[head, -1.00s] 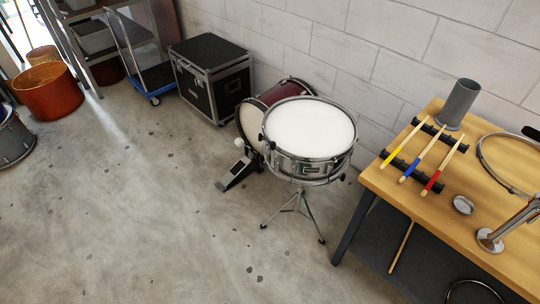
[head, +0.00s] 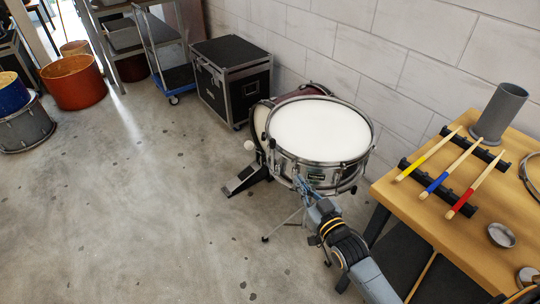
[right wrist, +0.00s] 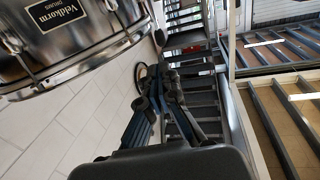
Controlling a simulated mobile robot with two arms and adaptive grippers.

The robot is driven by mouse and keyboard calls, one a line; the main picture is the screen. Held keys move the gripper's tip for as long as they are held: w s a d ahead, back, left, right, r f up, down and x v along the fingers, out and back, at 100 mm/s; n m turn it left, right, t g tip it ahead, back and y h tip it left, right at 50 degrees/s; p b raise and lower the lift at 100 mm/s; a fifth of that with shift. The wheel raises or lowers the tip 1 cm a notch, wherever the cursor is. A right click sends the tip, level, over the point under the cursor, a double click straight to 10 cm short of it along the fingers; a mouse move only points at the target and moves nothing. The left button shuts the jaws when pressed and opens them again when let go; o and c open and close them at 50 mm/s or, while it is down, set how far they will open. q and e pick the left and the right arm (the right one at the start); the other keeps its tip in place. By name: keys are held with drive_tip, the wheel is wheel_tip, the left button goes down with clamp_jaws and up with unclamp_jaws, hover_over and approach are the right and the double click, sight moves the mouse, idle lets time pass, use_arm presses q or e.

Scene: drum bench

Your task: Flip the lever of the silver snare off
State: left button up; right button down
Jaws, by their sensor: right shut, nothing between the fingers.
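The silver snare (head: 318,172) stands on its stand with its white head (head: 320,130) facing up. My right gripper (head: 303,187) reaches in from the lower right. It is shut and empty, and its tips are at the near left side of the shell, just under the rim. I cannot tell whether they touch it. In the right wrist view the snare's chrome shell (right wrist: 60,50) with its black badge is at upper left, and my shut fingers (right wrist: 143,85) are right of it. I cannot make out the snare lever. My left gripper is out of view.
A wooden bench (head: 415,205) with drumsticks on black racks and a grey cylinder (head: 499,112) stands at right. A bass drum with a pedal (head: 246,180) is behind the snare. A black case (head: 232,80) stands by the wall.

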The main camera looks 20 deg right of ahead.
sight(274, 145)
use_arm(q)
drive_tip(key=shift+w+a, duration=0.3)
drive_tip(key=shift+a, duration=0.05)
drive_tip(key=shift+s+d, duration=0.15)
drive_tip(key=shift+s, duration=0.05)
use_arm(e)
drive_tip(key=w, duration=0.4)
drive_tip(key=w+a, duration=0.1)
drive_tip(key=w, duration=0.4)
drive_tip(key=w+a, duration=0.1)
drive_tip(key=w, duration=0.4)
drive_tip(key=shift+a, duration=0.1)
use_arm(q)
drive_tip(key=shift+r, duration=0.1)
use_arm(e)
drive_tip(key=shift+r, duration=0.1)
drive_tip(key=shift+w+a+r+p, duration=0.1)
drive_tip(key=shift+w+r+p, duration=0.15)
drive_tip(key=shift+p, duration=0.4)
use_arm(q)
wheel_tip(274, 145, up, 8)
drive_tip(key=p, duration=0.7)
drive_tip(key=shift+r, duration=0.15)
use_arm(e)
drive_tip(key=w+a+f+n+g+h, duration=0.1)
drive_tip(key=w+a+g, duration=0.1)
drive_tip(key=w+g, duration=0.3)
drive_tip(key=shift+w+g+h, duration=0.3)
drive_tip(key=shift+w+g, duration=0.1)
drive_tip(key=shift+g, duration=0.6)
